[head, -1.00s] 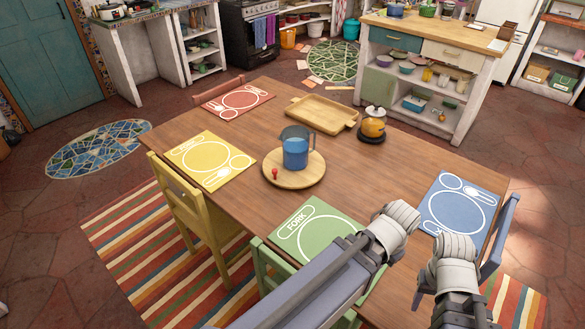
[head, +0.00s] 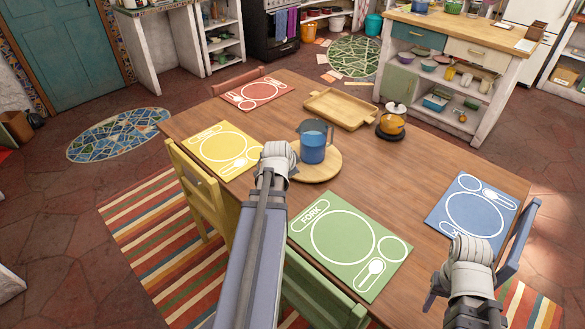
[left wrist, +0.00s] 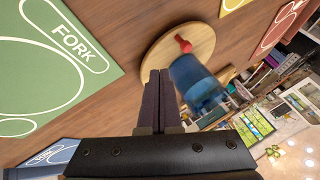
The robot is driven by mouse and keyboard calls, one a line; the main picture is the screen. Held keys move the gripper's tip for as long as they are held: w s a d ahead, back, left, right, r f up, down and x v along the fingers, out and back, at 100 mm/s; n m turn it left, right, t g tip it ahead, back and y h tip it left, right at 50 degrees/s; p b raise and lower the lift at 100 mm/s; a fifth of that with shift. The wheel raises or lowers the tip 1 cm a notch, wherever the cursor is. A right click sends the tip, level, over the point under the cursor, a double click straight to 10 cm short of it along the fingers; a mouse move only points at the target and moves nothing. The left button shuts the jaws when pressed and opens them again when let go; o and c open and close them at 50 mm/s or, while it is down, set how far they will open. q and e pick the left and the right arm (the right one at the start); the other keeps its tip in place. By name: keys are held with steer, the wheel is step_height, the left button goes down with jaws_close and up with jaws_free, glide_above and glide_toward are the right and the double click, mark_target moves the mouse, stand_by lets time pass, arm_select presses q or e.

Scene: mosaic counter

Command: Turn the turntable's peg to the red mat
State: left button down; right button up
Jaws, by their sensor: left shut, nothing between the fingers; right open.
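The round wooden turntable (head: 333,163) carries a blue pitcher (head: 313,147) in the middle of the table. Its red peg (left wrist: 184,44) shows in the left wrist view near the rim; in the head view my left arm hides it. The red mat (head: 254,94) lies at the far left end of the table. My left gripper (left wrist: 160,73) is shut and empty, its fingertips close to the turntable's edge and a little short of the peg; I cannot tell if they touch the disc. My right gripper (head: 432,294) is open and empty by the blue mat's near side.
Yellow (head: 222,149), green (head: 350,243) and blue (head: 474,213) mats lie around the table. Bare tabletop lies right of the turntable.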

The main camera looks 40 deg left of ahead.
arm_select(q)
steer(key=b, duration=0.9)
glide_toward(299, 178)
steer(key=x, duration=0.4)
steer(key=shift+w+f, duration=0.1)
steer(key=shift+w, duration=0.05)
arm_select(e)
step_height(299, 178, down, 9)
steer(key=shift+f, duration=0.1)
arm_select(q)
steer(key=a, duration=0.1)
steer(key=w+a+r+p, duration=0.1)
steer(key=shift+w+a, duration=0.1)
steer(key=shift+a, duration=0.25)
arm_select(e)
steer(key=shift+r, duration=0.6)
arm_select(q)
steer(key=shift+w+a, duration=0.15)
steer(key=shift+a, duration=0.2)
